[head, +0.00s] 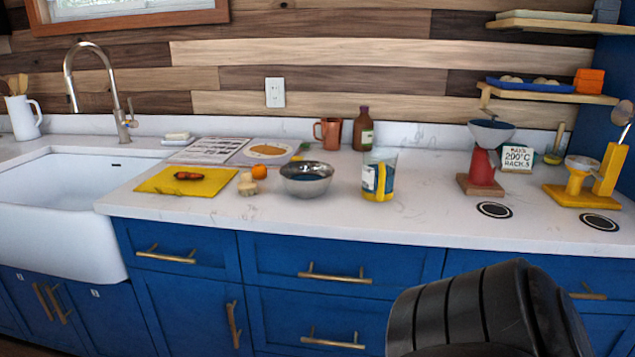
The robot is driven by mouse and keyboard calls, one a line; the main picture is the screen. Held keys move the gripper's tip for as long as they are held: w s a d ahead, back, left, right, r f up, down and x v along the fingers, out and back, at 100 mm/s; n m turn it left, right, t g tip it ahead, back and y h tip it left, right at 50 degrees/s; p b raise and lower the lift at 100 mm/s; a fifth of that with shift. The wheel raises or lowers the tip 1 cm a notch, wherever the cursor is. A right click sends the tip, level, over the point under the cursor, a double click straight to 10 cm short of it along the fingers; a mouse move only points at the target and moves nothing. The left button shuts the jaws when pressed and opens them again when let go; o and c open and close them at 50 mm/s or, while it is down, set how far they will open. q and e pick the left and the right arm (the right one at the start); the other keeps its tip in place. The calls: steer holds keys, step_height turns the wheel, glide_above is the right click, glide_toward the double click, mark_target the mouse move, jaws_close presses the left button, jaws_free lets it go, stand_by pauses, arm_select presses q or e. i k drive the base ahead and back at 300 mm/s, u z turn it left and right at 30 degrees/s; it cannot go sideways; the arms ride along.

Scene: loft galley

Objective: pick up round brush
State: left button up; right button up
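No brush can be made out with certainty. A small upright piece with a tan handle and an olive-yellow base (554,157) stands at the back right of the counter, by the wall; it may be the round brush, but it is too small to tell. Neither of my gripper's fingers show. Only a black rounded part of my own arm is in view at the bottom right, in front of the drawers.
The white counter (430,222) has free room at centre right. A wooden shelf (550,94) overhangs the back right. A white sink (55,228) is at left.

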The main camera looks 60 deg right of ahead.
mark_target(247, 185)
steer(key=z, duration=1.6)
